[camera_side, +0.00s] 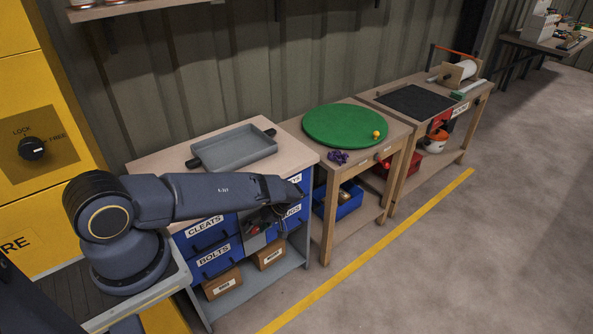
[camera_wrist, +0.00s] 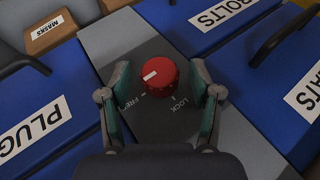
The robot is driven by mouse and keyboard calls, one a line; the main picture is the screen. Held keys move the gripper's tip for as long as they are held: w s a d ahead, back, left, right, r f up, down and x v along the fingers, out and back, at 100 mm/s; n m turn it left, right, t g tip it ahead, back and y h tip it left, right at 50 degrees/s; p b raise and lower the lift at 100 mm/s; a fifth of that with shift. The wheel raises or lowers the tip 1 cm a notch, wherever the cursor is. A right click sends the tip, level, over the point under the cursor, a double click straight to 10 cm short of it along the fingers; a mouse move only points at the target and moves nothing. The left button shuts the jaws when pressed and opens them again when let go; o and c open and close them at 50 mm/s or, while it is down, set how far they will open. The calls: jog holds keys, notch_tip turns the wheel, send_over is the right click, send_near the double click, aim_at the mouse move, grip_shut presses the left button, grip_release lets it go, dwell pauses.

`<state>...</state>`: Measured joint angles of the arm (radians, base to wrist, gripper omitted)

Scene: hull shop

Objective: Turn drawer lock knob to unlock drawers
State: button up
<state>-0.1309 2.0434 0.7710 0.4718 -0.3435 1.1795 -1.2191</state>
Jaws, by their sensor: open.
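The red lock knob (camera_wrist: 164,80) stands on a grey panel (camera_wrist: 112,40) between blue drawers in the wrist view. Its white mark points left in the picture, toward the FREE side; I cannot tell whether it lines up with the FREE tick. The words FREE and LOCK are printed on the panel below the knob. My gripper (camera_wrist: 161,68) is open, with one finger on each side of the knob and a gap on both sides. In the side view my gripper (camera_side: 264,219) is at the front of the drawer cabinet, and a small red patch shows beside it.
Blue drawers labelled CLEATS (camera_side: 206,228) and BOLTS (camera_side: 214,256) flank the panel, with black handles sticking out. A grey tray (camera_side: 236,147) lies on the cabinet top. A wooden table with a green disc (camera_side: 345,126) stands to the right. The floor in front is clear.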

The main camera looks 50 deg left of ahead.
jog(key=v, duration=1.2)
